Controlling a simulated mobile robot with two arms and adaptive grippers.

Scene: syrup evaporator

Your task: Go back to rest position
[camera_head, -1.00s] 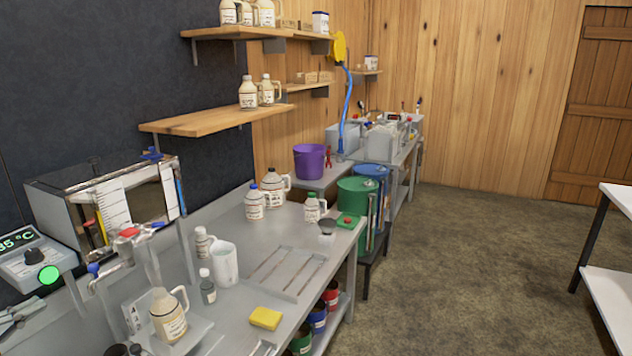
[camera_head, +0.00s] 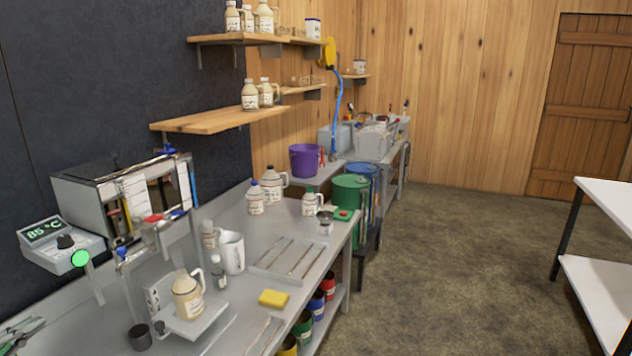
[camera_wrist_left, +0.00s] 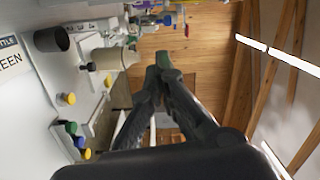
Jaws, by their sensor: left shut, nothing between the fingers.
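My left gripper (camera_head: 22,334) shows at the lower left edge of the head view, low over the near end of the grey bench (camera_head: 110,318). In the left wrist view its dark fingers (camera_wrist_left: 163,66) are closed together with nothing between them. The fingers are clear of the bottles and the bench things there. My right gripper is not in view.
The bench holds a jug (camera_head: 188,296), a yellow sponge (camera_head: 273,298), a white pitcher (camera_head: 232,252) and a controller (camera_head: 62,243) reading 85 °C. A white table (camera_head: 606,198) stands at right. The floor (camera_head: 450,270) between is clear.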

